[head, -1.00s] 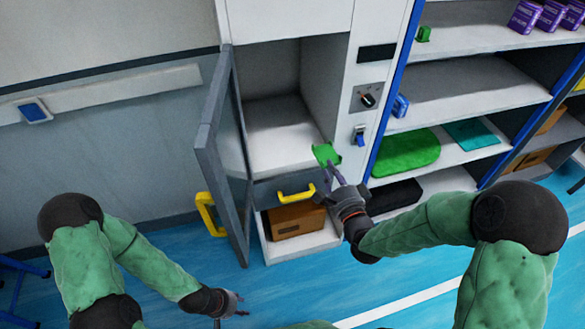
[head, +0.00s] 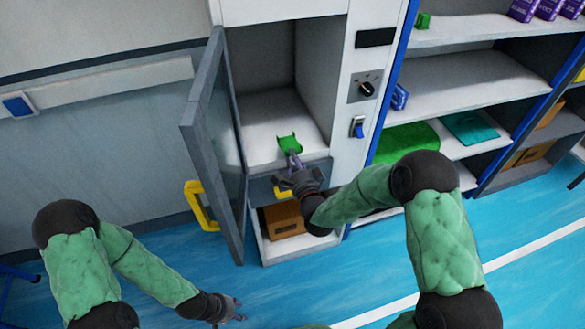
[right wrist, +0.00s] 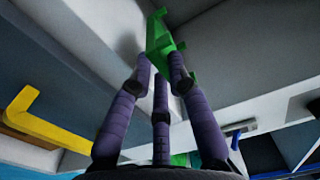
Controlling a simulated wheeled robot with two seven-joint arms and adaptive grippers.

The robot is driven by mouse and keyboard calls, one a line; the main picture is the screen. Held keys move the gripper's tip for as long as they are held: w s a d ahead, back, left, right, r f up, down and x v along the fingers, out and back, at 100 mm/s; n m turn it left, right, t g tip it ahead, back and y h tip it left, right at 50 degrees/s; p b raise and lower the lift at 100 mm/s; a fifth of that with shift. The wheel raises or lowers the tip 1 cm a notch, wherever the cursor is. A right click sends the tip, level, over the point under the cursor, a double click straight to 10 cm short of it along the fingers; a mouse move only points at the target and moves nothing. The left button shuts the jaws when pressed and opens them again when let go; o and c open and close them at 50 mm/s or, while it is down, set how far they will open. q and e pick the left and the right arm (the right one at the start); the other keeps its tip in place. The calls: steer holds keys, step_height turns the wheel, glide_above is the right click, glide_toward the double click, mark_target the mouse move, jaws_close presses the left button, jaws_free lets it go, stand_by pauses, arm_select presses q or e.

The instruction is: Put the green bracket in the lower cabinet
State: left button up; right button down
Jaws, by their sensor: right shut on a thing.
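The green bracket (head: 289,144) is in my right gripper (head: 292,160), which is shut on it. In the head view the bracket shows over the front part of the white floor of the open cabinet compartment (head: 262,120). Whether it touches that floor I cannot tell. In the right wrist view the bracket (right wrist: 162,38) stands up between the purple fingertips (right wrist: 160,75). My left gripper (head: 232,310) is low at the bottom of the head view, over the blue floor and away from the cabinet; its fingers look spread and hold nothing.
The glazed cabinet door (head: 215,140) with a yellow handle (head: 200,205) stands open on the left. Below the compartment is a drawer front, then a space with a cardboard box (head: 283,220). Open shelves (head: 470,85) with a green mat (head: 405,142) stand at right.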

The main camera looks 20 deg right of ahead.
steer(key=shift+w+a+f+b, duration=0.15)
steer(key=shift+f+b, duration=0.75)
steer(key=shift+f, duration=0.85)
steer(key=shift+f, duration=0.15)
steer(key=c, duration=1.2)
jaws_free()
